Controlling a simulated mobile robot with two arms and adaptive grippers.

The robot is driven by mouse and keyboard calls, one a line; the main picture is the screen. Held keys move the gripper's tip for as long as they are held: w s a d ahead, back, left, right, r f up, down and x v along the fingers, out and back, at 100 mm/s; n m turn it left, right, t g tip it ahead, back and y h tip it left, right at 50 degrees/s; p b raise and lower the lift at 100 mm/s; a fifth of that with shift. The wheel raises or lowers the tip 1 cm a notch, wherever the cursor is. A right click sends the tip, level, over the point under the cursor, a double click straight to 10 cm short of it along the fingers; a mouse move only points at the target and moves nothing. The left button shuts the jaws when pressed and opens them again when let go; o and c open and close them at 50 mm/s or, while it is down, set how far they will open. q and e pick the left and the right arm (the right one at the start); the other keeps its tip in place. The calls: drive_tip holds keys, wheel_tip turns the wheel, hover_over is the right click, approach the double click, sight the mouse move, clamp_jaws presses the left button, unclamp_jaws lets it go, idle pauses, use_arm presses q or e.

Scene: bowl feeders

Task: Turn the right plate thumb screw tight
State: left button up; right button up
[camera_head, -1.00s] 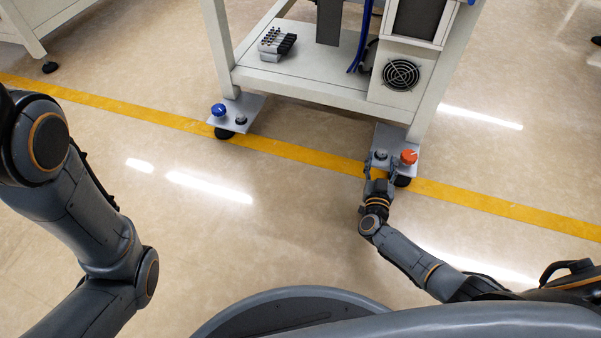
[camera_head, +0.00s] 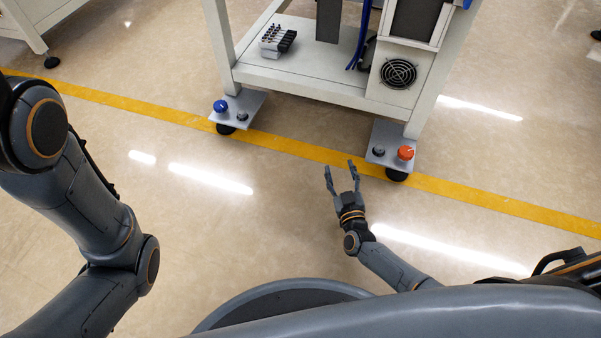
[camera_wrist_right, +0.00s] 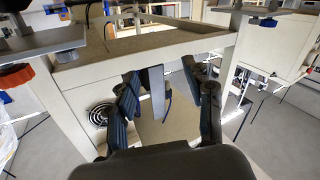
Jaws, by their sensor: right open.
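In the head view the right plate (camera_head: 392,142) is a grey plate at the foot of the machine's right leg. A small dark thumb screw (camera_head: 379,151) stands on it, left of an orange knob (camera_head: 406,152). My right gripper (camera_head: 339,168) is open and empty, its fingers apart from the plate, to its lower left. In the right wrist view the scene looks upside down; the orange knob (camera_wrist_right: 15,76) and plate (camera_wrist_right: 40,43) are at upper left, outside the open fingers (camera_wrist_right: 162,75). My left arm shows at the left; its gripper is out of view.
The left plate (camera_head: 252,108) carries a blue knob (camera_head: 220,106) and a small screw. The machine's lower shelf (camera_head: 300,70) holds a block with dark parts (camera_head: 277,43). A fan (camera_head: 398,73) sits above the right plate. The floor between my arms is clear.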

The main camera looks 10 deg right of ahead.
drive_tip(key=w+a+f+n+g+y, duration=0.1)
drive_tip(key=a+n+y, duration=0.1)
drive_tip(key=a+n, duration=0.1)
drive_tip(key=w+a+f+n+g+y+b, duration=0.1)
drive_tip(key=w+a+n+y, duration=0.1)
drive_tip(key=a+n, duration=0.2)
drive_tip(key=w+a+f+n+g+y+b, duration=0.1)
drive_tip(key=a+n+g+y, duration=0.1)
drive_tip(key=n, duration=0.3)
drive_tip(key=shift+w+a+f+n+y, duration=0.1)
drive_tip(key=shift+w+a+n+y, duration=0.1)
drive_tip(key=shift+a, duration=0.2)
drive_tip(key=shift+w+a+f+n+y, duration=0.1)
drive_tip(key=shift+w+a, duration=0.05)
drive_tip(key=shift+a, duration=0.2)
drive_tip(key=shift+w+a+f+n+g+b, duration=0.15)
drive_tip(key=shift+f+n+g+b, duration=0.15)
drive_tip(key=shift+n, duration=0.2)
drive_tip(key=shift+w+d+f+n+g+b, duration=0.1)
drive_tip(key=shift+f+n+g+b, duration=0.15)
drive_tip(key=shift+n, duration=0.25)
drive_tip(key=shift+w+f+n+g+h, duration=0.25)
drive_tip(key=shift+n+h, duration=0.15)
drive_tip(key=shift+n, duration=0.1)
drive_tip(key=shift+c, duration=0.4)
